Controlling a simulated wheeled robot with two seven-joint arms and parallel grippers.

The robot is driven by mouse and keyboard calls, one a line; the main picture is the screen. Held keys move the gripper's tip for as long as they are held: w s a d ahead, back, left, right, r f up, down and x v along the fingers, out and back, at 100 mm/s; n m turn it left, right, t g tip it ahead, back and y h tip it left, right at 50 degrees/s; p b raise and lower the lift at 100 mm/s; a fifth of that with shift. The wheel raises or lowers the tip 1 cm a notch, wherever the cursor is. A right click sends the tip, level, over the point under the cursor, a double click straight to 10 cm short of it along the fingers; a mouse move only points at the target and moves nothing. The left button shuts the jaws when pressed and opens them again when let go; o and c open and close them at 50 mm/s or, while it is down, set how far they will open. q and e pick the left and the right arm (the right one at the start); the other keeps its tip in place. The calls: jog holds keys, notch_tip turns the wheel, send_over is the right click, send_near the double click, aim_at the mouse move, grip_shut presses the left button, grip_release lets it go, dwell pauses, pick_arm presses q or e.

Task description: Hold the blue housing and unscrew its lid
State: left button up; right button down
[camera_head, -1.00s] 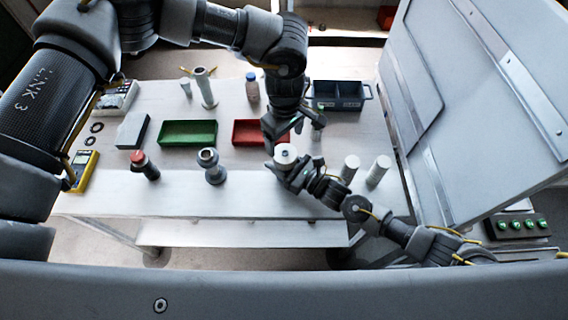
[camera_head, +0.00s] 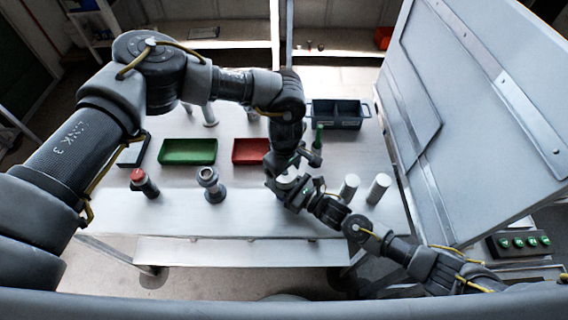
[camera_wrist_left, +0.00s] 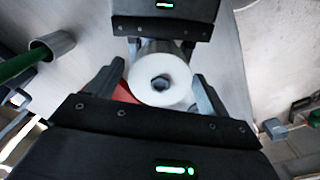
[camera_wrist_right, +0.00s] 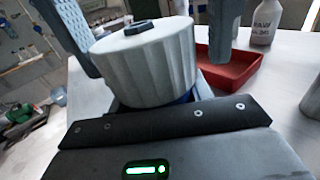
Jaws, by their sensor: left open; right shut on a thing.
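The white lid (camera_wrist_left: 160,80) with a dark hex nub faces my left wrist camera. The right wrist view shows the ribbed lid (camera_wrist_right: 150,62) side-on, with a sliver of the blue housing (camera_wrist_right: 187,97) below it. My right gripper (camera_head: 287,192) is shut on the housing, which is mostly hidden, and holds it above the table's front part. My left gripper (camera_head: 283,170) points down over the lid. Its open fingers stand on both sides of the lid, with visible gaps in the left wrist view.
A red bin (camera_head: 250,151) and a green bin (camera_head: 188,151) lie behind. A dark blue divided crate (camera_head: 338,114) and a green rod (camera_head: 318,137) stand at back right. Pale cylinders (camera_head: 379,187) stand right of my grippers. A large grey panel (camera_head: 480,110) rises at right.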

pick_arm(q)
jog(key=shift+f, duration=0.4)
jog(key=shift+c, duration=0.3)
jog(key=c, duration=0.9)
jog(key=n, duration=0.6)
jog(key=shift+n, duration=0.4)
jog(key=o, duration=1.1)
jog(key=shift+c, duration=0.2)
